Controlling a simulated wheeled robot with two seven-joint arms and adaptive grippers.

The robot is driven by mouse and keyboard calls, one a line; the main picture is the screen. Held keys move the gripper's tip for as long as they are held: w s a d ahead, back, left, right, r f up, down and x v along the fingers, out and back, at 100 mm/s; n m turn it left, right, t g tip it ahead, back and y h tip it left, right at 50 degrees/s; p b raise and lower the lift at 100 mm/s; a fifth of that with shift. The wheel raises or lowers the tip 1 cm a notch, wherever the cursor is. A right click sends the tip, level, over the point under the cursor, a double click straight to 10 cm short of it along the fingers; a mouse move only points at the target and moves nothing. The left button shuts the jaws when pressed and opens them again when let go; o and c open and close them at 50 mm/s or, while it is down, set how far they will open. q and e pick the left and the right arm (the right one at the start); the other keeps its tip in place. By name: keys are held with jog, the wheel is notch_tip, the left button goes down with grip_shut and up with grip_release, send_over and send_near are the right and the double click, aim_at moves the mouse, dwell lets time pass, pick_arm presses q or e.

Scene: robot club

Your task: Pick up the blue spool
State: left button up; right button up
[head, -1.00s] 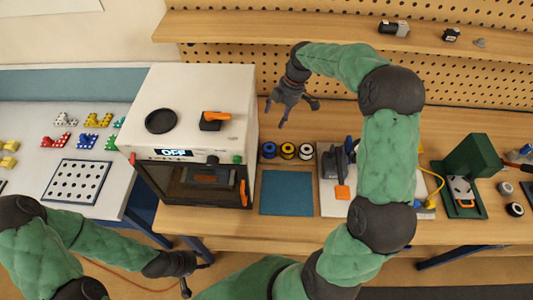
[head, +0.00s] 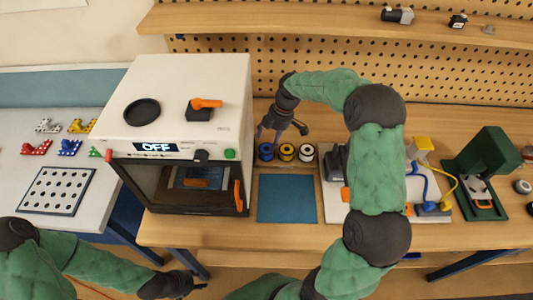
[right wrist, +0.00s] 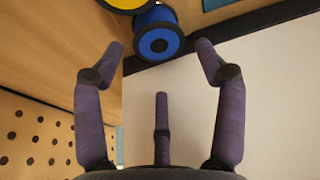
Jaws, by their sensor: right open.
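The blue spool (head: 265,152) stands on the bench at the left end of a short row of spools, close to the white machine's right side. In the right wrist view the blue spool (right wrist: 158,38) shows at the top, beyond the open fingers and apart from them. My right gripper (head: 278,130) is open and empty, just behind and above the spool; its three spread fingers (right wrist: 160,75) show in the wrist view. My left gripper (head: 195,286) is low at the front left, away from the bench; its fingers are too small to read.
A yellow spool (head: 286,152) and a white spool (head: 305,153) stand right beside the blue one. The white machine (head: 238,110) is a tall wall at the left. A blue mat (head: 287,198) lies clear in front. The pegboard (head: 300,65) rises behind.

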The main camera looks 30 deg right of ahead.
aim_at(267, 148)
jog(key=b+x, duration=0.1)
jog(key=x, duration=0.4)
jog(key=shift+d+f, duration=0.1)
jog(key=shift+f, duration=0.35)
jog(key=c, duration=1)
jog(key=shift+o, duration=0.2)
jog(key=shift+r, duration=0.1)
